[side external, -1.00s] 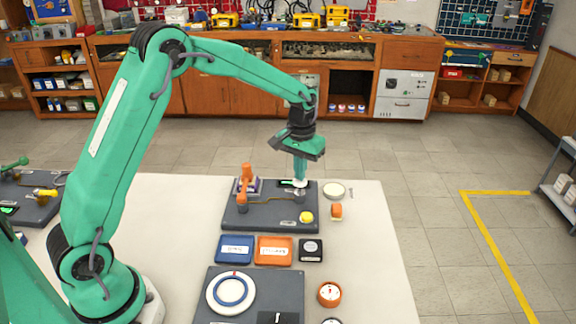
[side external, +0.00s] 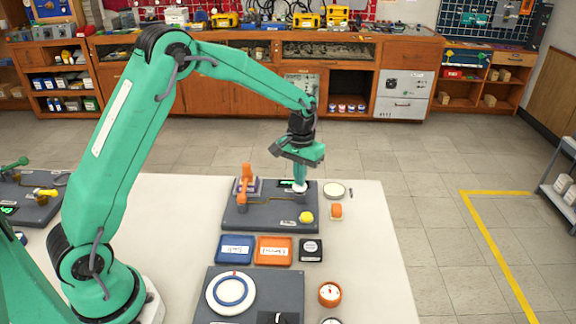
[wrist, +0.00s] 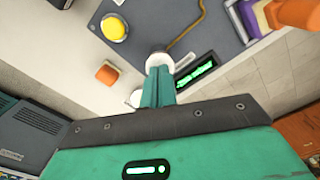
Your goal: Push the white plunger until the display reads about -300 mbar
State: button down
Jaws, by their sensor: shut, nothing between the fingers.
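The white plunger (side external: 300,187) stands on the dark grey testbench plate (side external: 270,216). My gripper (side external: 300,180) points down with its shut fingertips at the top of the plunger, apparently touching it. In the wrist view the white plunger (wrist: 159,60) shows just beyond the fingertips (wrist: 159,72), which cover part of it. The display (wrist: 195,72) beside it has green characters, too small and tilted to read.
A yellow knob (side external: 306,217) and an orange lever (side external: 246,180) are on the same plate. An orange block (side external: 336,211) and a round pale dish (side external: 334,190) lie to its right. Blue (side external: 235,249) and orange (side external: 274,250) trays lie in front. The table's right part is clear.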

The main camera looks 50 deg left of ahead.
jog(key=shift+f, duration=0.4)
jog(key=shift+r, duration=0.15)
jog(key=shift+r, duration=1.6)
jog(key=shift+f, duration=0.25)
jog(key=shift+f, duration=0.5)
jog(key=shift+r, duration=0.75)
jog(key=shift+r, duration=0.1)
dwell(0.3)
